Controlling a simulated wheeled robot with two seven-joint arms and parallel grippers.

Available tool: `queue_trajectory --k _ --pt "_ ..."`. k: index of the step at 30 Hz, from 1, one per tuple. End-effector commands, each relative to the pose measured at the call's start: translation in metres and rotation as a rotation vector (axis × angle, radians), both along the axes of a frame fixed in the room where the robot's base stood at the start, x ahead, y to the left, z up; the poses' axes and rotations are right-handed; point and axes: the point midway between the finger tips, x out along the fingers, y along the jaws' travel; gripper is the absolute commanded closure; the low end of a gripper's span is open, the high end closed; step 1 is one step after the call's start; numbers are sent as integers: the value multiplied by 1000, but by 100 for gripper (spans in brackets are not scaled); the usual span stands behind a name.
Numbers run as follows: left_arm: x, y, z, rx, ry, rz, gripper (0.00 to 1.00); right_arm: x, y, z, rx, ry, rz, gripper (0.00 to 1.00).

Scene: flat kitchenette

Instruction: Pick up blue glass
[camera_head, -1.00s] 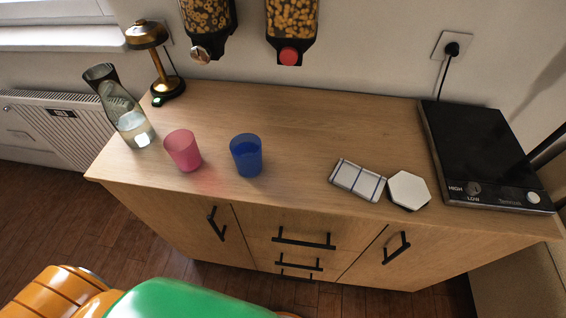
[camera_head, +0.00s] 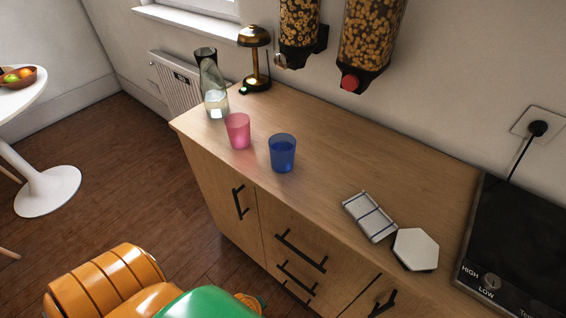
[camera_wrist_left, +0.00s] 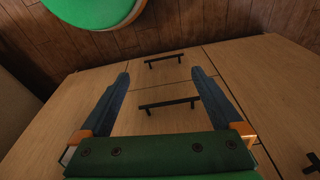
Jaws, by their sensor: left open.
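The blue glass (camera_head: 282,153) stands upright on the wooden counter (camera_head: 330,155), near its front edge. A pink glass (camera_head: 238,131) stands to its left, apart from it. My left gripper (camera_wrist_left: 160,82) shows in the left wrist view with its two fingers spread and nothing between them. It faces the cabinet front with its black drawer handles (camera_wrist_left: 168,104), and no glass shows in that view. In the head view my left gripper cannot be made out; only orange and green parts of my own body show at the bottom. My right gripper is not in view.
A glass carafe (camera_head: 213,90) and a lamp (camera_head: 256,60) stand at the counter's far left end. A striped cloth (camera_head: 370,216), a white hexagonal coaster (camera_head: 415,249) and a black hotplate (camera_head: 520,240) lie to the right. Dispensers (camera_head: 364,40) hang above. The counter behind the blue glass is clear.

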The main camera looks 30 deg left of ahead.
Motion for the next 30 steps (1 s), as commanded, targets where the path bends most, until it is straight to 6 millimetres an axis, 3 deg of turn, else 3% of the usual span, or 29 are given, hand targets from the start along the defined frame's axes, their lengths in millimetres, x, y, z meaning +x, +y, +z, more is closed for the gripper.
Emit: queue_trajectory --k 8,13,17,20,24,27,30 --pt "38 -5 72 -6 -53 10 0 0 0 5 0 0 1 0" --pt "54 -4 129 2 -97 5 0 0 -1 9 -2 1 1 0" --pt "76 20 183 124 -213 -89 0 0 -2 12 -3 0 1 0" --pt "108 62 218 389 -348 -278 0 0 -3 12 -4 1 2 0" --pt "153 114 267 880 -441 -630 0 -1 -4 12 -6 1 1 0" --pt "180 133 303 1274 -402 -936 0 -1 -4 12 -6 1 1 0" --pt "201 135 332 1651 -275 -1257 0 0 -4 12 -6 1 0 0"
